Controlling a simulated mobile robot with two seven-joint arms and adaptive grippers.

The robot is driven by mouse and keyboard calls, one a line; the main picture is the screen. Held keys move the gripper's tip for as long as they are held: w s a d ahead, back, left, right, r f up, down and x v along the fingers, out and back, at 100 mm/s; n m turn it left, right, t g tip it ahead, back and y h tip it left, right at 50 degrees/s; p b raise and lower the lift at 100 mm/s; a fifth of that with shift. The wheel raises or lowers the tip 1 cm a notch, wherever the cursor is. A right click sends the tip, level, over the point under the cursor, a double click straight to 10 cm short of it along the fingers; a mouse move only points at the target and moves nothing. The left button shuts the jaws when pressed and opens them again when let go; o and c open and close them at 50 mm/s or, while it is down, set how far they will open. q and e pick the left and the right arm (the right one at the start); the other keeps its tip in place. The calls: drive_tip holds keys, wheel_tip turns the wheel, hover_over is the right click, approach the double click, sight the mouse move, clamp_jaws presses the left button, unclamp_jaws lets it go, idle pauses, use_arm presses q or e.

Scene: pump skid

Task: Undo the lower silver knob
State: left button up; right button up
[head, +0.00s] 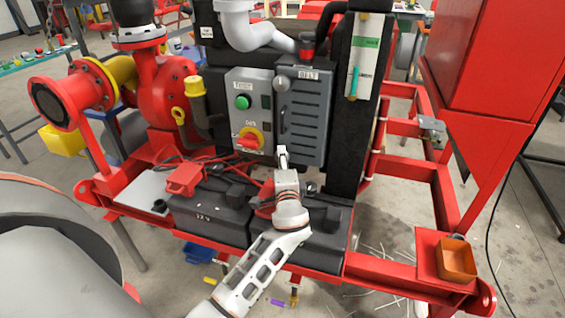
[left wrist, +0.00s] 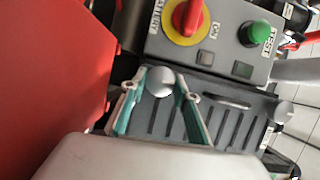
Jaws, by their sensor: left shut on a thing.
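The lower silver knob (left wrist: 160,82) is a round metal knob on the dark ribbed cover (left wrist: 225,122); it sits between the teal-lined fingers of my left gripper (left wrist: 166,88). The gripper is shut on it. In the head view my left gripper (head: 282,152) reaches up to the bottom of the cover (head: 304,120) and hides the lower knob. The upper silver knob (head: 282,83) is at the cover's top left; it also shows in the left wrist view (left wrist: 284,112). The cover is closed against the black column. My right gripper is not in view.
Left of the cover is a grey control box (head: 247,112) with a green button and a red rotary switch (head: 248,140). Black batteries (head: 208,212) and red cables lie below. An orange bin (head: 457,262) stands at the skid's right corner. A red cabinet (head: 500,60) rises at right.

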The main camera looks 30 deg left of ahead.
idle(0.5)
use_arm(q)
drive_tip(key=o, duration=1.1)
drive_tip(key=shift+c, duration=0.2)
drive_tip(key=shift+o, duration=0.3)
